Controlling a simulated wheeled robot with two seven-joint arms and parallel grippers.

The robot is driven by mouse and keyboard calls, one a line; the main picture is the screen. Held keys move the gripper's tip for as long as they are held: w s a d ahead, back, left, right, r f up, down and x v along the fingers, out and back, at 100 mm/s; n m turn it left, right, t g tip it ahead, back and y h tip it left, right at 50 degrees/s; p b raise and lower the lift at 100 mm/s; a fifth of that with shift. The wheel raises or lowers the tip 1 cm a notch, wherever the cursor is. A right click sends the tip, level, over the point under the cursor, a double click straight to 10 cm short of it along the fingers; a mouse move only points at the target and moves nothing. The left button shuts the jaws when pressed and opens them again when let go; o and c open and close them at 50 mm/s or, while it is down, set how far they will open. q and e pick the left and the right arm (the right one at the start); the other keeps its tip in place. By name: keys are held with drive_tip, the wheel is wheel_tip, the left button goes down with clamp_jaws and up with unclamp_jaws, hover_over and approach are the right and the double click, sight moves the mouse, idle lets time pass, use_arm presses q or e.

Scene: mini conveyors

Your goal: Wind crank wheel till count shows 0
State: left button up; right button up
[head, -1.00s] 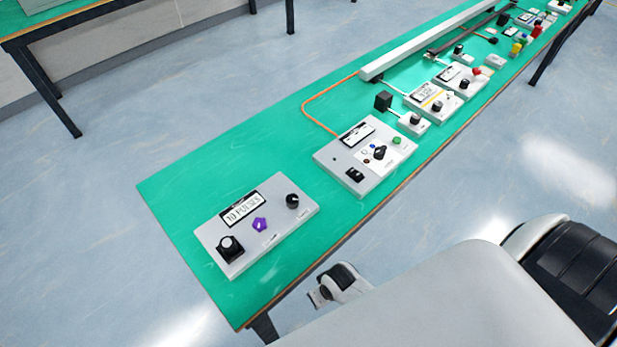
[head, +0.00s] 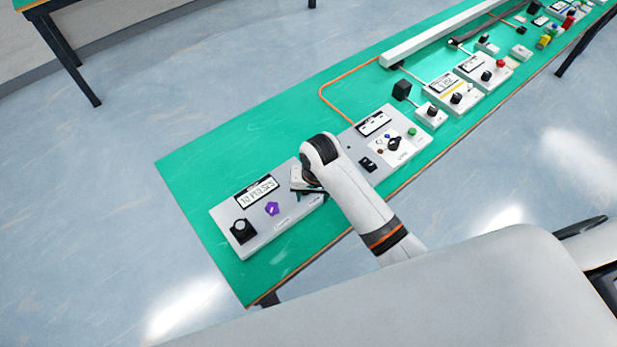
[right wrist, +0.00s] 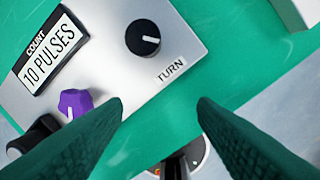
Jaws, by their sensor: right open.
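The count display (head: 256,192) on the grey panel (head: 268,230) reads 10 PULSES; it also shows clearly in the right wrist view (right wrist: 47,50). A round black knob (right wrist: 143,38) with a white pointer line sits above the label TURN (right wrist: 170,71). In the head view my right gripper hides this knob. A purple lobed knob (head: 272,208) sits below the display, also in the right wrist view (right wrist: 76,103). My right gripper (right wrist: 160,103) is open and empty, its dark green fingers apart above the panel's edge near the TURN label. My left gripper is not in view.
A second grey panel (head: 408,157) with a black knob and coloured buttons stands just right of my right arm. A black knob (head: 240,229) sits at the first panel's left corner. Several more devices line the bench. Bare green bench (head: 230,150) lies behind the panel.

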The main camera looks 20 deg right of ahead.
drive_tip(key=w+r+m, duration=0.3)
drive_tip(key=w+r, duration=0.4)
drive_tip(key=shift+g+h, duration=0.3)
drive_tip(key=shift+g, duration=0.1)
drive_tip(key=f, duration=1.1)
drive_tip(key=shift+s+d+f+p, duration=0.1)
drive_tip(key=shift+d+f+p, duration=0.1)
drive_tip(key=shift+f+p, duration=0.15)
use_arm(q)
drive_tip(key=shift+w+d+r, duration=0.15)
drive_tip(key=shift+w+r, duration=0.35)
use_arm(e)
drive_tip(key=shift+c, duration=0.2)
drive_tip(key=shift+r, duration=0.1)
drive_tip(key=c, duration=0.9)
drive_tip(key=shift+c, duration=0.2)
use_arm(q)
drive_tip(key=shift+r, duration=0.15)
